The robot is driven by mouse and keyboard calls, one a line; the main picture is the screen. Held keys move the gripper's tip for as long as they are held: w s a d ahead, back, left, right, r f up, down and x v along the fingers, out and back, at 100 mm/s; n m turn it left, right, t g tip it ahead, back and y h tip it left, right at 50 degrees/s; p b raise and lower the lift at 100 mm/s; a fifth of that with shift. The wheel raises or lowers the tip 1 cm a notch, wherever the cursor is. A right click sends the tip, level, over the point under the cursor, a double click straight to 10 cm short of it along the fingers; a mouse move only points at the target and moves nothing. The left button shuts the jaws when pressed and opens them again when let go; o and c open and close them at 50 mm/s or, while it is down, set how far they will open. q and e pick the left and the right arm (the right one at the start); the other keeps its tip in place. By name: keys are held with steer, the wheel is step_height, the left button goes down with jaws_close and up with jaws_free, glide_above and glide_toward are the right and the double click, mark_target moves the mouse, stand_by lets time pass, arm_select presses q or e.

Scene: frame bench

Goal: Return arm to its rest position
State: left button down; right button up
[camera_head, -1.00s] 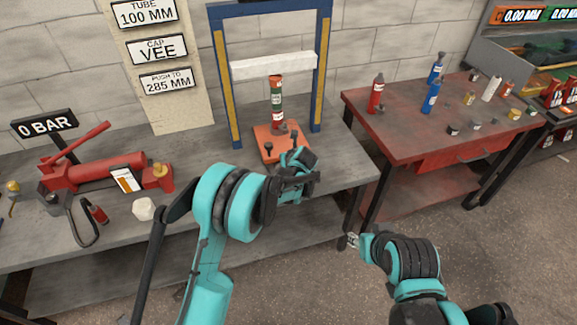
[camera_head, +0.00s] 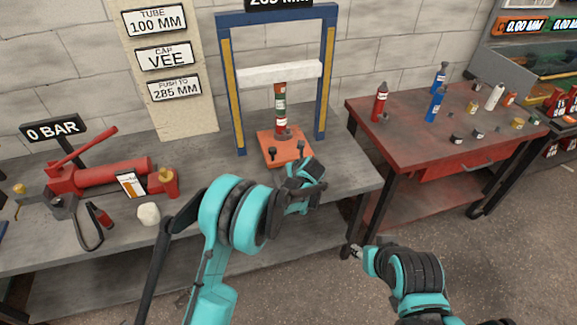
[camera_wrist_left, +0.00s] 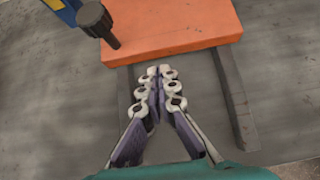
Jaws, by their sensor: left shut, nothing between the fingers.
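My left gripper (camera_head: 308,172) is in front of the press in the head view, over the near part of the grey bench. In the left wrist view its two fingers (camera_wrist_left: 160,74) are together, with nothing between them. They point toward the front edge of the orange base plate (camera_wrist_left: 170,28). The blue press frame (camera_head: 230,90) stands on the bench. My right gripper (camera_head: 353,251) hangs low at right, too small to tell if open.
A red hand pump (camera_head: 100,176) with a hose lies on the bench at left, beside a white nut-like piece (camera_head: 149,214). A red table (camera_head: 430,140) with several bottles and small parts stands at right. Clear floor (camera_head: 480,260) lies in front of it.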

arm_select(q)
steer(key=v, duration=0.1)
steer(key=p+v, duration=0.1)
steer(key=v, duration=0.1)
steer(key=shift+s+f, duration=0.15)
steer(key=shift+s, duration=0.1)
steer(key=p+v, duration=0.3)
steer(key=v, duration=0.5)
arm_select(e)
steer(key=r, duration=0.3)
steer(key=shift+s+r, duration=0.3)
steer(key=shift+r, duration=0.1)
arm_select(q)
steer(key=s+a+r+n+g+h, duration=0.1)
steer(key=s+a+r+n+g, duration=0.1)
steer(key=s+a+r+n, duration=1.15)
steer(key=s+a+f+n+h, duration=0.1)
steer(key=s+a+n, duration=0.2)
steer(key=s+n, duration=0.6)
steer(key=s+a+f+n+h, duration=0.1)
steer(key=s+a+n, duration=0.2)
steer(key=s+n, duration=0.7)
steer(key=shift+s, duration=0.25)
steer(key=shift+a, duration=0.1)
